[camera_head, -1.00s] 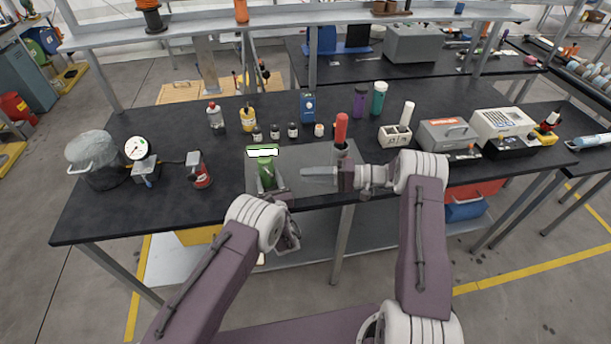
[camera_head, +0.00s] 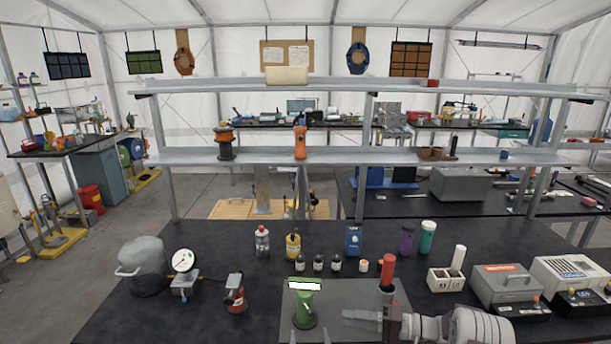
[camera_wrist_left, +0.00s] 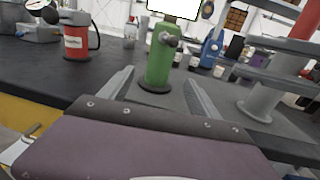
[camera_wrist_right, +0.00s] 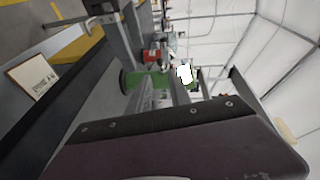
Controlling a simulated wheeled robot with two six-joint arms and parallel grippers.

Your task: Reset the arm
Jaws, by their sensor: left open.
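My left gripper (camera_wrist_left: 155,95) is open in the left wrist view. Its two fingers point at a green cylinder (camera_wrist_left: 160,57) on a dark round base, which stands beyond and between them. In the head view the green cylinder (camera_head: 304,309) has a blank white plate on top and stands on a grey mat. My right gripper (camera_head: 362,318) reaches in from the right, its fingers pointing left toward the green cylinder. A red-topped cylinder (camera_head: 388,272) stands upright behind the right gripper.
On the black bench, a pressure gauge (camera_head: 184,262), a red canister (camera_head: 235,291) and a grey pot (camera_head: 144,268) stand left. Small bottles (camera_head: 318,263) line the back. A white block (camera_head: 445,279) and grey box (camera_head: 506,284) stand right. A shelf (camera_head: 330,157) crosses above.

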